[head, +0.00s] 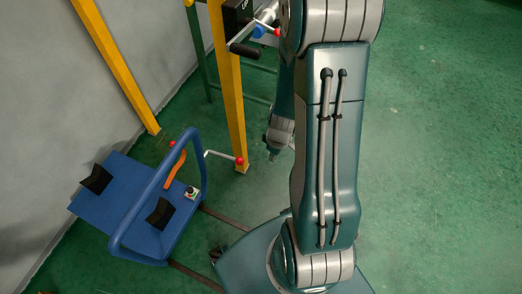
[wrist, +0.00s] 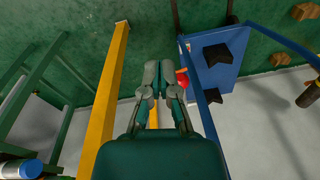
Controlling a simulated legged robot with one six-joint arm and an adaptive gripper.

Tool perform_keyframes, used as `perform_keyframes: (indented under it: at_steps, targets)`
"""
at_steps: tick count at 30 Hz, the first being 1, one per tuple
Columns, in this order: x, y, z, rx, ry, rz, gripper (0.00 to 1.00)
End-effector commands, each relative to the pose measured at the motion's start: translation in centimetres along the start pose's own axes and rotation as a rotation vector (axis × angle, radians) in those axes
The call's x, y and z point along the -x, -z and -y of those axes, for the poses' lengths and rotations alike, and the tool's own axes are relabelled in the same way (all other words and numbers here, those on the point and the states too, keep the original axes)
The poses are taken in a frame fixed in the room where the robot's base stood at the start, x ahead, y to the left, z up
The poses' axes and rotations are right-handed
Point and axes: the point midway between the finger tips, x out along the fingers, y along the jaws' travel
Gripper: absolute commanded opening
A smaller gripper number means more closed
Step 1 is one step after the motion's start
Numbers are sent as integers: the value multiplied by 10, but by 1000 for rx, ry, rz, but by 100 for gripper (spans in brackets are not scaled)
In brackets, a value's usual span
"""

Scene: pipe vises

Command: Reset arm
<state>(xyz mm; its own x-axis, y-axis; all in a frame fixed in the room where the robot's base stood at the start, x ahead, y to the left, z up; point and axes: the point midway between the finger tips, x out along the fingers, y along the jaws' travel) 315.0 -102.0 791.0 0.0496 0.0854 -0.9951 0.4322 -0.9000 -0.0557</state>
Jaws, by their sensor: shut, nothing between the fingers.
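My arm rises in front of the head camera and bends over at the top. My gripper (head: 272,155) shows small beside the arm, pointing down, and is partly hidden by it. In the wrist view my gripper (wrist: 160,72) has its two fingertips together with nothing held between them. A red ball knob (wrist: 183,76) appears just right of the fingers, behind them. In the head view a lever with a red ball end (head: 238,161) sticks out by the yellow post (head: 229,90), left of my gripper and apart from it.
A blue cart (head: 128,205) with black V-blocks, a curved blue rail and a small button box (head: 192,192) stands at left. A second yellow post (head: 115,65) leans by the grey wall. A black-handled vise part (head: 244,49) is at the top. Green floor at right is clear.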

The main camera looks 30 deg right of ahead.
Motion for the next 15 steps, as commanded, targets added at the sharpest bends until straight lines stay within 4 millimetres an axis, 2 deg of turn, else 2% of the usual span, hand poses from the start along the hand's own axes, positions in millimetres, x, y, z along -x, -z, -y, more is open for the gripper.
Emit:
perform_keyframes:
  at_steps: [9, 11, 15]
  targets:
    - [5, 0, 0, -1, -5, -6, 0]
    - [14, 6, 1, -5, -11, -18, 0]
    - [52, 26, 8, -35, -38, -66, 0]
